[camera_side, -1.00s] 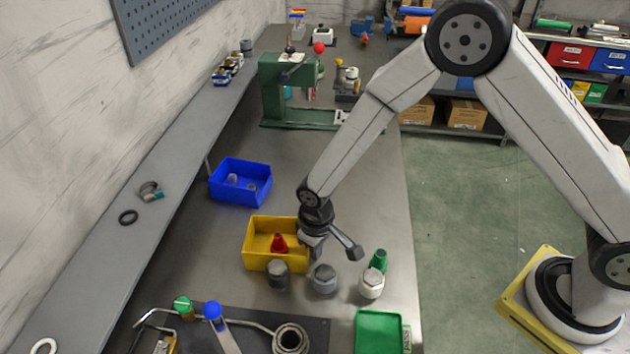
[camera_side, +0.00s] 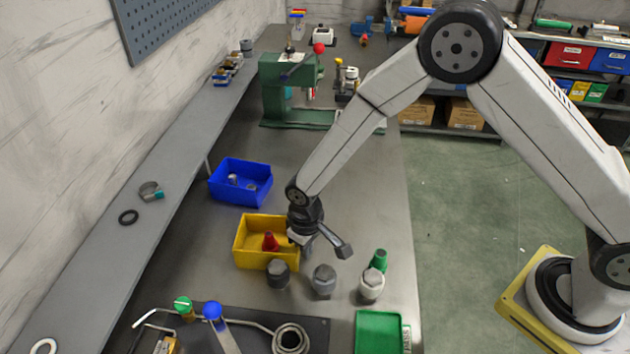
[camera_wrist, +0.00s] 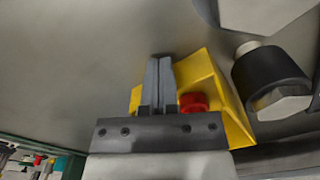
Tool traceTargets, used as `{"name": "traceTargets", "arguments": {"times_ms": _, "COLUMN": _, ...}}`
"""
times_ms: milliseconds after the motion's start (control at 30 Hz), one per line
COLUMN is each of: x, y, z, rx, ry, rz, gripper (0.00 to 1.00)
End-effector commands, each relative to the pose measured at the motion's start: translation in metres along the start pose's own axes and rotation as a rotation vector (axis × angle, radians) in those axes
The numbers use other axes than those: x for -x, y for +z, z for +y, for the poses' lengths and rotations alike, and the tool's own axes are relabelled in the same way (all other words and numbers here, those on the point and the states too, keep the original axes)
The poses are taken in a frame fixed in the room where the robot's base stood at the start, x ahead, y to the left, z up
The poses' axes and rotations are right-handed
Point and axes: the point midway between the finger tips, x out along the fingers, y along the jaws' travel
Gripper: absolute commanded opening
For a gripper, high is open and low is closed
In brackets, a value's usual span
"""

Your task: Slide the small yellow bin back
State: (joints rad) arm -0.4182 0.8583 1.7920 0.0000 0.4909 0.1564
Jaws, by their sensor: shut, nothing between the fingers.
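The small yellow bin (camera_side: 250,262) stands on the metal bench with a red cone-shaped part (camera_side: 270,242) inside. My gripper (camera_side: 303,242) is down at the bin's right side, shut and empty. It looks to be against the bin's right wall, though the exact contact is hidden by the gripper. In the wrist view the closed fingers (camera_wrist: 158,85) show in front of the yellow bin (camera_wrist: 215,90). The red part (camera_wrist: 194,102) shows beside them.
A blue bin (camera_side: 240,184) with small grey parts stands behind the yellow bin. Several grey hex-topped parts (camera_side: 324,280) stand close in front and right, with a green cone (camera_side: 379,260). A green tray (camera_side: 380,332) lies at the front. Bench left of the yellow bin is clear.

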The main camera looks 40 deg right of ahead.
Motion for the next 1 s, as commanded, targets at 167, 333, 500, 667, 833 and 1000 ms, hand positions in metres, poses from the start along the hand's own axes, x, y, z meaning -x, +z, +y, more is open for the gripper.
{"name": "traceTargets", "arguments": {"times_ms": 167, "x": 0.0, "y": 0.0, "z": 0.0, "rx": 0.0, "ry": 0.0, "rz": 0.0, "gripper": 0.0}}
{"name": "traceTargets", "arguments": {"times_ms": 333, "x": 0.0, "y": -0.002, "z": -0.001, "rx": 0.0, "ry": 0.0, "rz": 0.0, "gripper": 0.0}}
{"name": "traceTargets", "arguments": {"times_ms": 500, "x": 0.0, "y": -0.007, "z": -0.003, "rx": 0.0, "ry": 0.0, "rz": 0.0, "gripper": 0.0}}
{"name": "traceTargets", "arguments": {"times_ms": 667, "x": -0.001, "y": -0.011, "z": -0.006, "rx": 0.0, "ry": 0.0, "rz": -0.001, "gripper": 0.0}}
{"name": "traceTargets", "arguments": {"times_ms": 833, "x": 0.0, "y": -0.016, "z": -0.008, "rx": 0.0, "ry": 0.0, "rz": 0.0, "gripper": 0.0}}
{"name": "traceTargets", "arguments": {"times_ms": 1000, "x": 0.0, "y": -0.018, "z": -0.009, "rx": 0.0, "ry": 0.0, "rz": 0.0, "gripper": 0.0}}
